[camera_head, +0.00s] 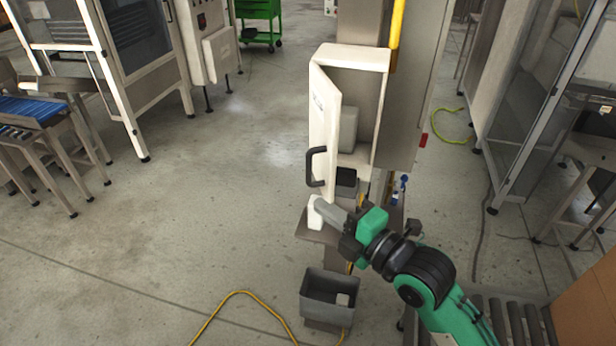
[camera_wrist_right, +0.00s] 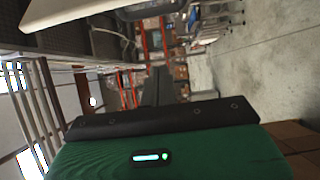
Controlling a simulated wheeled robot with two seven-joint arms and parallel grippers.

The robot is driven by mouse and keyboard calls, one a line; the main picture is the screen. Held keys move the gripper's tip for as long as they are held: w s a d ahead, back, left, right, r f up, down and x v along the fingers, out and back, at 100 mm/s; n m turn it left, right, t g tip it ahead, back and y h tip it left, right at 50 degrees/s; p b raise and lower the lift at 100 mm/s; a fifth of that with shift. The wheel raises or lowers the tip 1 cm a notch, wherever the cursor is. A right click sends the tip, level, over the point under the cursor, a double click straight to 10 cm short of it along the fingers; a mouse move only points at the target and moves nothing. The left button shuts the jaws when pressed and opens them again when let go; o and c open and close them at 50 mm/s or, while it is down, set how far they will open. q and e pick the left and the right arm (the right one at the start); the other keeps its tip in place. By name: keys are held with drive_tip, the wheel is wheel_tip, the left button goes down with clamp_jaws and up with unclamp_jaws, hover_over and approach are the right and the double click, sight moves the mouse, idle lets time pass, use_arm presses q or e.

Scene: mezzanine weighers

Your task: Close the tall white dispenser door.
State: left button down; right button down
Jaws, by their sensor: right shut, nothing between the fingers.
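The tall white dispenser (camera_head: 378,62) stands on a column in the head view. Its white door (camera_head: 322,125) is swung open toward the left, with a black handle (camera_head: 310,168) on its outer face. A pale box and a dark item show inside. My right gripper (camera_head: 326,208) is shut and empty, just below the door's lower edge; I cannot tell whether it touches the door. A pale panel edge (camera_wrist_right: 80,10) crosses the top left of the right wrist view, with the gripper's dark fingers (camera_wrist_right: 156,88) below it. My left gripper is not in view.
A small shelf (camera_head: 310,232) with a white object (camera_head: 315,215) is beside the gripper. A grey bin (camera_head: 330,296) stands below, near a yellow cable (camera_head: 240,293). A roller conveyor (camera_head: 515,318) is at lower right. The floor left of the dispenser is clear.

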sight(308, 179)
drive_tip(key=p+x, duration=0.6)
drive_tip(key=x, duration=0.4)
drive_tip(key=d, duration=0.2)
drive_tip(key=w+d+p, duration=0.1)
drive_tip(key=shift+w+d, duration=0.25)
drive_tip(key=shift+d, duration=0.15)
drive_tip(key=shift+a, duration=0.1)
